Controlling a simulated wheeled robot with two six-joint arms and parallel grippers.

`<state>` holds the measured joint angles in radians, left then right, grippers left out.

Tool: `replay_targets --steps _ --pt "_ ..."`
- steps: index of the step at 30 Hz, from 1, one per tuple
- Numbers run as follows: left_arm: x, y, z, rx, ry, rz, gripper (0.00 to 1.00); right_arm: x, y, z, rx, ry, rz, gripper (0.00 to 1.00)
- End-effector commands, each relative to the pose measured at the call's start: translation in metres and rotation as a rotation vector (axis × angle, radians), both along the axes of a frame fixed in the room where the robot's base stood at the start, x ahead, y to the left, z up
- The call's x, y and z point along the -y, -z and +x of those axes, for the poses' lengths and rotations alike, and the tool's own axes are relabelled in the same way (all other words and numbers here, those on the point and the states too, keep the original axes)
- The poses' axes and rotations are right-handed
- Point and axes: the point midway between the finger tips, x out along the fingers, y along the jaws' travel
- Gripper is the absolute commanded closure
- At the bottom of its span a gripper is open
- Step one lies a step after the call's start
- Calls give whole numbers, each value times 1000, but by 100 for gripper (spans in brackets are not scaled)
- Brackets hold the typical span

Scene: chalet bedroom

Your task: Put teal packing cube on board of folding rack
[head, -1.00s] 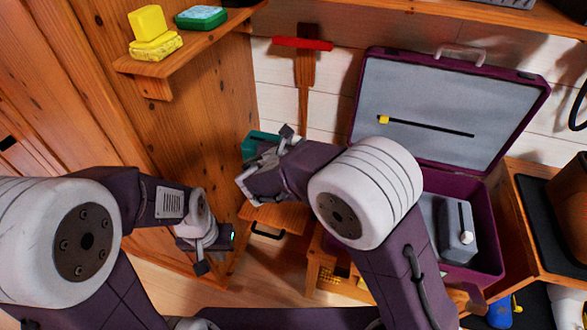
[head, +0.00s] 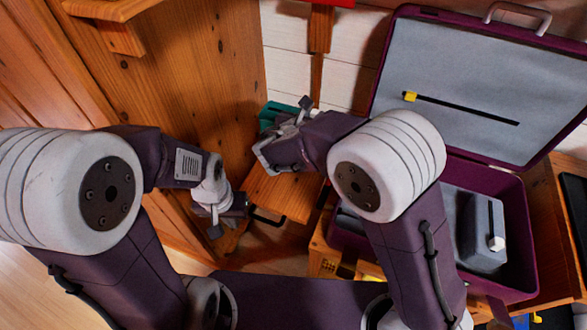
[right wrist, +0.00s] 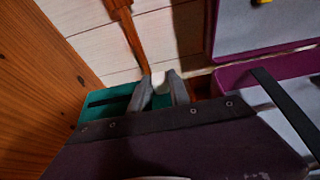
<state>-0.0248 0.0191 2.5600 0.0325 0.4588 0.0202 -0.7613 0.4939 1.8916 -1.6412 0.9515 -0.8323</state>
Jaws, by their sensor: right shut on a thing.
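The teal packing cube (head: 277,113) shows only in part, behind my right gripper (head: 278,142) near the wooden wall corner. My right gripper is shut on it; the jaws hide much of it. In the right wrist view the teal cube (right wrist: 104,104) lies at the left of the two fingers (right wrist: 162,90). A wooden board (head: 283,190), apparently the folding rack's, lies below and in front of the cube in the head view; I cannot tell whether they touch. My left gripper (head: 226,212) is left of the board, pointing down, its jaws unclear.
An open purple suitcase (head: 516,225) with a grey-lined lid stands to the right, on wooden furniture. A wooden side panel (head: 200,75) rises at the left, with a small shelf (head: 105,8) on it. A black handle (head: 266,219) shows below the board.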

Motion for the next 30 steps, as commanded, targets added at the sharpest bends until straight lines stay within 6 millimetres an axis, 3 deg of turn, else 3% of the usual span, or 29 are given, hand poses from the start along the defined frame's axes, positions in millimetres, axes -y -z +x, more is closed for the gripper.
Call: replay_targets --steps 1,5,13,20,25,30 --pt "0 15 0 0 0 0 100 0 15 0 1 0 1 100" --pt "0 29 0 0 0 0 100 0 29 0 1 0 1 100" --pt "0 33 0 0 0 0 100 0 34 0 1 0 0 100" --pt "0 60 0 0 0 0 100 0 80 0 -2 0 -3 100" --pt "0 61 0 0 0 0 100 0 84 0 1 -1 0 100" --pt "0 82 0 0 0 0 100 0 119 0 -2 -1 -1 100"
